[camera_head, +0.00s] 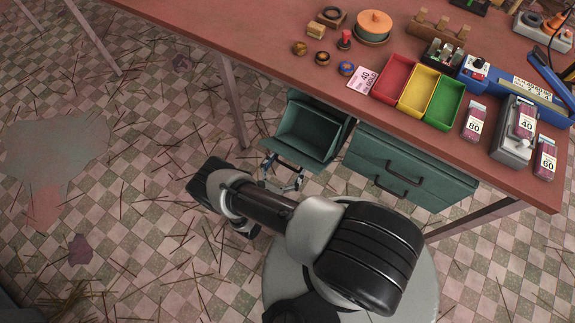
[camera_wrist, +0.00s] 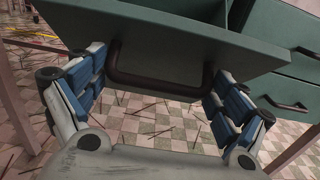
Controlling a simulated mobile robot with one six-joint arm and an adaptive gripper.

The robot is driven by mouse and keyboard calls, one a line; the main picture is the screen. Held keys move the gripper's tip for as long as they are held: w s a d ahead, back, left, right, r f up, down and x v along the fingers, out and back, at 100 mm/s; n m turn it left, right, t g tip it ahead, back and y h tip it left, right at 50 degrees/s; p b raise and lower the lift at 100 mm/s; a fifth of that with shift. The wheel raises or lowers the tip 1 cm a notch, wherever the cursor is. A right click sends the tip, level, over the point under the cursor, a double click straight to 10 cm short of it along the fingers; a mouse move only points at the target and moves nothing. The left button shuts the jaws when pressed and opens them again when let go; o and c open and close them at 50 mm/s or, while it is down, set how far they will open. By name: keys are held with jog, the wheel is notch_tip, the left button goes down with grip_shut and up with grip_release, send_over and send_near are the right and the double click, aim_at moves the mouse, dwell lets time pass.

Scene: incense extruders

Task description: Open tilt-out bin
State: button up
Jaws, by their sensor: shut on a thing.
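The green tilt-out bin (camera_head: 308,136) hangs under the workbench and is tilted out, with its open top and empty-looking inside showing in the head view. In the wrist view its front panel (camera_wrist: 185,38) fills the top. A dark bar handle (camera_wrist: 150,84) runs along the panel's lower part. My gripper (camera_head: 284,172) is at the bin's front edge. In the wrist view the fingers of my gripper (camera_wrist: 158,82) are at the two ends of the handle, shut on it lengthwise. The exact contact at the handle ends is partly hidden.
Green drawers (camera_head: 405,172) with dark handles sit right of the bin. The red workbench (camera_head: 215,28) above carries red, yellow and green trays (camera_head: 417,92), labelled jars and tools. Bench legs (camera_head: 233,100) stand nearby. The tiled floor left of my arm is open, strewn with thin sticks.

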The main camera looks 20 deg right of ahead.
aim_at(290, 159)
jog(key=shift+s+d, duration=0.1)
jog(key=c, duration=0.4)
jog(key=d+r+p, duration=0.1)
jog(key=p, duration=0.1)
jog(key=w+d+r+g+y+p, duration=0.1)
jog(key=shift+w+r+p, duration=0.1)
jog(key=shift+r+p, duration=0.2)
jog(key=shift+p, duration=0.05)
jog(key=shift+f, duration=0.1)
jog(key=o, duration=1.2)
jog(key=shift+a, duration=0.35)
jog(key=v, duration=1.1)
jog(key=shift+s+a+r, duration=0.1)
jog(key=shift+s+r, duration=0.15)
